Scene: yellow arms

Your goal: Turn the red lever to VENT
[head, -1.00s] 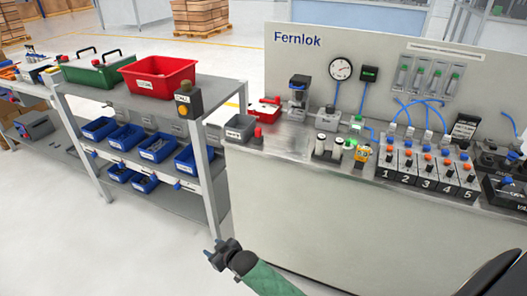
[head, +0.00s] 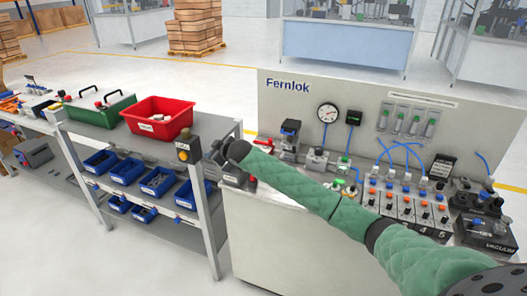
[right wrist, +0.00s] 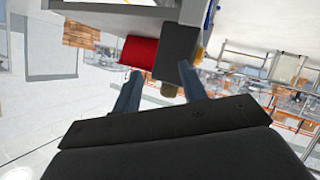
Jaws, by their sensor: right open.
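My right gripper (head: 212,150) is at the left end of the workbench, beside the shelf's lamp post, its arm crossing in front of the bench from the right. In the right wrist view its two fingers (right wrist: 160,90) are apart with nothing held between them. A small red part (head: 250,182) shows at the bench's left end, just below my forearm; I cannot tell whether it is the red lever. No VENT marking is legible. A black box marked VACUUM (head: 490,246) stands at the bench's right front. My arm hides part of the bench top. My left gripper is not in view.
A grey shelf (head: 92,134) on the left carries a red bin (head: 158,124), a green case and blue bins below. A box with an amber button (head: 183,152) sits on its corner post, close to my gripper. Gauges, valves and blue tubes crowd the Fernlok bench.

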